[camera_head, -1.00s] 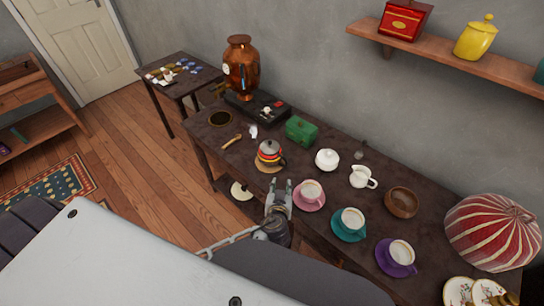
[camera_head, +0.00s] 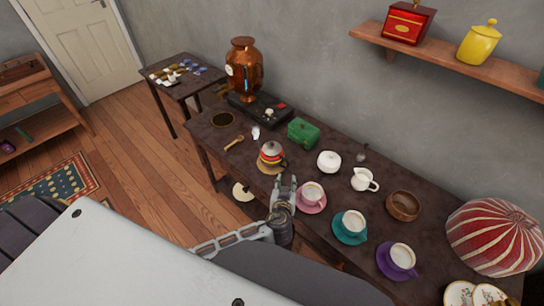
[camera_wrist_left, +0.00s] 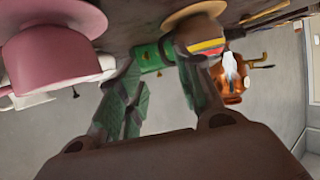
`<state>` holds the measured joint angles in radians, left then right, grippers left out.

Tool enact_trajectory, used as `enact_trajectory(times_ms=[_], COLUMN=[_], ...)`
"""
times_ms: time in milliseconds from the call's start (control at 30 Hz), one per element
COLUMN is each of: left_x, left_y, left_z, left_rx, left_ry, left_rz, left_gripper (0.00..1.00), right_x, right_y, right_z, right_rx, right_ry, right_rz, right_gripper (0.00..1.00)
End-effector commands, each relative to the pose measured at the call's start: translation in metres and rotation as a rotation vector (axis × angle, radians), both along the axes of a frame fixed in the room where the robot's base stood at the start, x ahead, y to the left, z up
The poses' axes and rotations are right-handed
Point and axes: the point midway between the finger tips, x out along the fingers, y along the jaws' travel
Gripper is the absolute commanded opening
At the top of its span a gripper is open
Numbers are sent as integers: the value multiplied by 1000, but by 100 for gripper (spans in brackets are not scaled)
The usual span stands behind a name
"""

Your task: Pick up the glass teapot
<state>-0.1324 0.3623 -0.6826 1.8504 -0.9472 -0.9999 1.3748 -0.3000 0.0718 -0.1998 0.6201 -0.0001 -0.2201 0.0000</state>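A round teapot (camera_head: 271,153) with red, yellow and dark bands, a grey lid and a dark handle stands on a tan round mat (camera_head: 269,169) near the table's front edge. I cannot tell from its look that it is glass. My left gripper (camera_head: 285,184) is just in front of it, beside the pink cup, with its fingers apart and nothing between them. In the left wrist view the teapot (camera_wrist_left: 206,47) shows upside down, partly hidden behind one finger of the open gripper (camera_wrist_left: 165,85). My right gripper is not in view.
A pink cup (camera_head: 313,192) and saucer stand close to the right of the left gripper. A green box (camera_head: 303,132), a white pot (camera_head: 329,161), a white jug (camera_head: 363,179) and a copper urn (camera_head: 243,68) stand farther back. A wooden spoon (camera_head: 234,142) lies left of the teapot.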

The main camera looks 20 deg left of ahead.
Motion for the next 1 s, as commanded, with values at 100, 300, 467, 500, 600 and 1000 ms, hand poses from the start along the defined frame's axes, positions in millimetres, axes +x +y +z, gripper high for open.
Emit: enact_trajectory(times_ms=[100, 300, 467, 500, 600, 1000], left_x=[11, 28, 41, 44, 48, 50], left_y=[2, 7, 10, 11, 12, 12], left_z=[-4, -11, -16, -18, -20, -21], left_rx=[1, 2, 1, 1, 1, 0], left_ry=[-2, -1, -2, -1, 0, 0], left_rz=[-1, 1, -1, -1, -1, -1], left_gripper=[35, 35, 35, 35, 35, 35], right_x=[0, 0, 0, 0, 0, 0], right_y=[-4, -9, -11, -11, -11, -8], right_z=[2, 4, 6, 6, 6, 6], right_rx=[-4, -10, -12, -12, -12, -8], right_ry=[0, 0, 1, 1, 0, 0], right_rz=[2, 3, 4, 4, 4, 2], right_gripper=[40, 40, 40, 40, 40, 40])
